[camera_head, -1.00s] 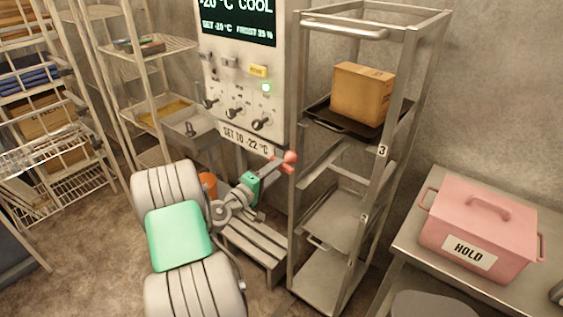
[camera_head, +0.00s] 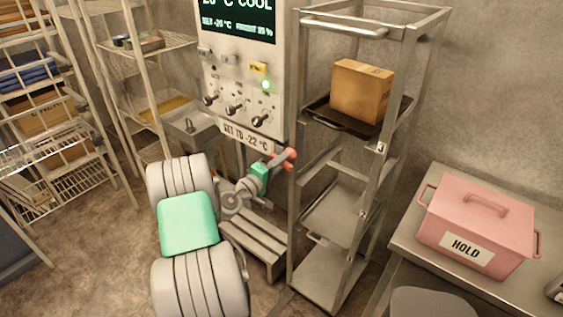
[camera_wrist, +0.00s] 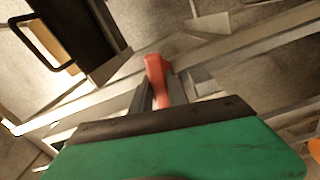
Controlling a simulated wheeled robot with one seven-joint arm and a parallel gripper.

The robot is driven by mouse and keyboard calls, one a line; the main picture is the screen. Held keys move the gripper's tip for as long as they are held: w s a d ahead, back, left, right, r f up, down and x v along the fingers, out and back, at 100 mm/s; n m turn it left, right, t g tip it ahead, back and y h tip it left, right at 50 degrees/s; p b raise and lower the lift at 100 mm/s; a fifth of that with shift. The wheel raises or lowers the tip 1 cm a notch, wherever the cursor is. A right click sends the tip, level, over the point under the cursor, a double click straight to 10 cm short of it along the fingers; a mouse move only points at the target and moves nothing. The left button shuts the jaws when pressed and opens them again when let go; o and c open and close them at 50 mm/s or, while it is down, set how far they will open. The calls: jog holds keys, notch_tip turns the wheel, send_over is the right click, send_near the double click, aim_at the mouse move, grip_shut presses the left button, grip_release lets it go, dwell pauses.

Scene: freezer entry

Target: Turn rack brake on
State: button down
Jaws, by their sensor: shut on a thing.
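The rack (camera_head: 372,190) is a tall grey metal frame with shelves. In the wrist view the red lever (camera_wrist: 155,68) stands between the two grey fingers of my gripper (camera_wrist: 161,92). The fingers hide part of the lever, and its pivot cannot be made out. A dark tray (camera_wrist: 82,32) on the rack shows at upper left.
A brown box (camera_head: 362,91) stands on a dark tray on the rack. A control panel (camera_head: 240,70) with knobs is behind my arm. A slatted step (camera_head: 254,243) lies below it. A pink HOLD box (camera_head: 480,222) sits on a bench at right. Wire shelves (camera_head: 60,150) stand at left.

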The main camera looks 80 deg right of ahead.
jog(key=shift+f+m+b, duration=0.15)
jog(key=shift+m+b, duration=0.15)
jog(key=shift+b, duration=0.2)
jog(key=m+b, duration=0.1)
jog(key=b, duration=0.2)
jog(key=shift+f+m, duration=0.2)
jog(key=shift+m, duration=0.1)
jog(key=m+b, duration=0.4)
jog(key=b, duration=0.4)
jog(key=shift+f, duration=0.2)
jog(key=m+b, duration=0.4)
jog(key=b, duration=0.3)
jog(key=m+b, duration=0.4)
jog(key=b, duration=0.3)
jog(key=shift+r+b, duration=0.1)
jog(key=shift+b, duration=0.3)
jog(key=m+b, duration=0.1)
jog(key=b, duration=0.2)
jog(key=shift+r+m, duration=0.25)
jog(key=shift+m, duration=0.15)
jog(key=shift+r, duration=0.1)
jog(key=c, duration=1.3)
grip_release()
